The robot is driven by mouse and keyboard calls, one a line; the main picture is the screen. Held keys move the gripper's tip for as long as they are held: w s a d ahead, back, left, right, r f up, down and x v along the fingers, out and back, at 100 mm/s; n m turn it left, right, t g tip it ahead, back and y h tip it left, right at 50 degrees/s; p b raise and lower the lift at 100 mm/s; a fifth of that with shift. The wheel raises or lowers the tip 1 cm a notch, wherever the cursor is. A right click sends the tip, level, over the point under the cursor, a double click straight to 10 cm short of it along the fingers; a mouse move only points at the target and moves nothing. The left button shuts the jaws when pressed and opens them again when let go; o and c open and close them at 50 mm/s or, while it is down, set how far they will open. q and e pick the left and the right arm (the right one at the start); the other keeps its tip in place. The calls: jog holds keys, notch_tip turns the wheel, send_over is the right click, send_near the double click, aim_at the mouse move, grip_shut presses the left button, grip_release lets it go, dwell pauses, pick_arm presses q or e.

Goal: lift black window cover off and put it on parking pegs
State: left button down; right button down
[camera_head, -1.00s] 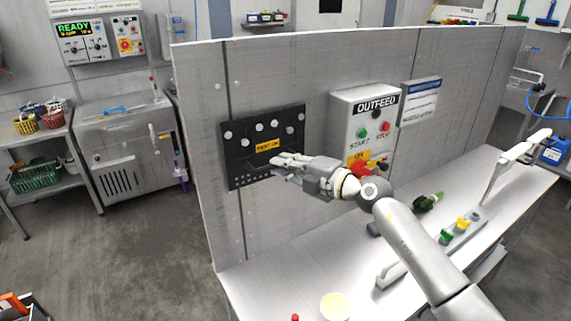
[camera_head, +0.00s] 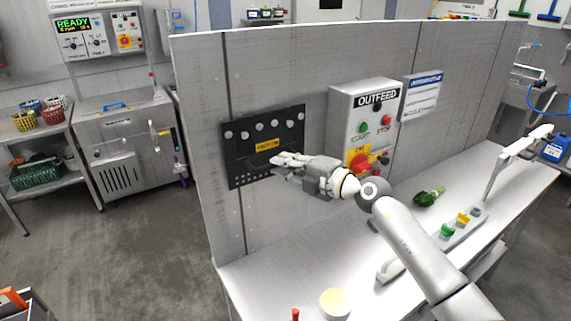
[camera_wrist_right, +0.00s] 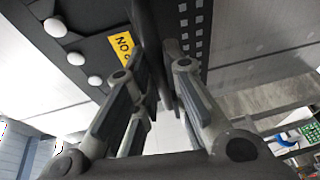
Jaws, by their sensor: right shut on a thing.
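The black window cover (camera_head: 240,166) is upright against the grey upright panel, with a yellow label and a row of pale round knobs across its upper part. Small light squares show along its lower part. In the right wrist view the cover (camera_wrist_right: 98,44) is close, its knobs at left and light squares at right. My right gripper (camera_head: 276,160) is at the cover's lower right, its fingers shut on a dark bar that stands out like a handle (camera_wrist_right: 167,75). The fingers hide part of the cover. I cannot make out separate parking pegs. My left gripper is not in view.
A grey OUTFEED box (camera_head: 362,125) with buttons and a red knob sticks out of the panel right of the cover, close to my right arm. A steel counter (camera_head: 285,275) below holds a pale round item (camera_head: 334,304) and a green item (camera_head: 430,196). Open floor lies left.

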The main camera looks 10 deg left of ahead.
jog(key=shift+f+b, duration=0.35)
jog(key=shift+f, duration=0.2)
jog(key=c, duration=1.4)
grip_release()
